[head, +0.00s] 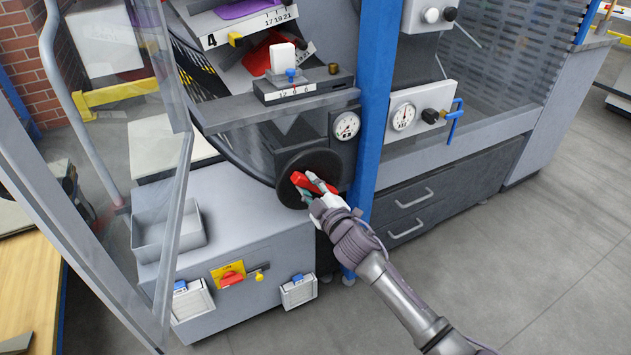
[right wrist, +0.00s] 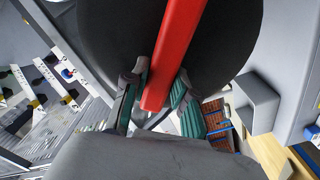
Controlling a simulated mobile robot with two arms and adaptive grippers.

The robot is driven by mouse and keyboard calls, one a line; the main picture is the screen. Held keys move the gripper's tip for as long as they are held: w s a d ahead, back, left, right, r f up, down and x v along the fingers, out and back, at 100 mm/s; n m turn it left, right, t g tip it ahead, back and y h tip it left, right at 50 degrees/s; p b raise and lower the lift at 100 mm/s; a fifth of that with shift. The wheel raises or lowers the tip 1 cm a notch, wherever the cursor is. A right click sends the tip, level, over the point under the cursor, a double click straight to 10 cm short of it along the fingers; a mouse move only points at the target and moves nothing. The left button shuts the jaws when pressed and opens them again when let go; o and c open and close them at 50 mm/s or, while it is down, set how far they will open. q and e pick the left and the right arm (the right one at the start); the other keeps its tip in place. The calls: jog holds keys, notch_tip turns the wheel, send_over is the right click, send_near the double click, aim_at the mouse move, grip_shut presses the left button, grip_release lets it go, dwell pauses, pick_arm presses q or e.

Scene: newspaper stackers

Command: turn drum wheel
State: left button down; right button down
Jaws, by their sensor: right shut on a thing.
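The drum wheel is a round black disc (head: 291,166) on the front of the grey machine, with a red bar handle (head: 302,179) across its face. My right gripper (head: 318,188) is at the wheel, shut on the red bar. In the right wrist view the red bar (right wrist: 173,55) comes down between the two green-padded fingers (right wrist: 158,103), with the black disc (right wrist: 225,45) filling the space behind it. The gripper hides part of the bar in the head view. My left gripper is not in view.
A dial gauge (head: 346,125) sits right of the wheel, beside a blue post (head: 374,100). Below are a grey open bin (head: 150,240) and a red switch on a yellow plate (head: 229,275). A clear door (head: 95,150) stands at left. The floor at right (head: 560,240) is clear.

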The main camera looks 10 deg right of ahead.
jog(key=shift+s+a+f+n, duration=0.15)
jog(key=shift+f+n, duration=0.15)
jog(key=shift+n, duration=0.7)
jog(key=n, duration=0.1)
jog(key=f+n, duration=0.1)
jog(key=n, duration=0.2)
jog(key=shift+a+f+n, duration=0.15)
jog(key=shift+a+n, duration=0.1)
jog(key=shift+n, duration=0.05)
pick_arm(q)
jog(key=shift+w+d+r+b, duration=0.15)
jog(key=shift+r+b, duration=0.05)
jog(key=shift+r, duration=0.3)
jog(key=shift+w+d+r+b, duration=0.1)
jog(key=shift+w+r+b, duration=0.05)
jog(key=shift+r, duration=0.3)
pick_arm(e)
jog(key=shift+f+n, duration=0.2)
jog(key=shift+n, duration=0.5)
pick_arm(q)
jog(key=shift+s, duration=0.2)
pick_arm(e)
jog(key=c, duration=0.9)
grip_release()
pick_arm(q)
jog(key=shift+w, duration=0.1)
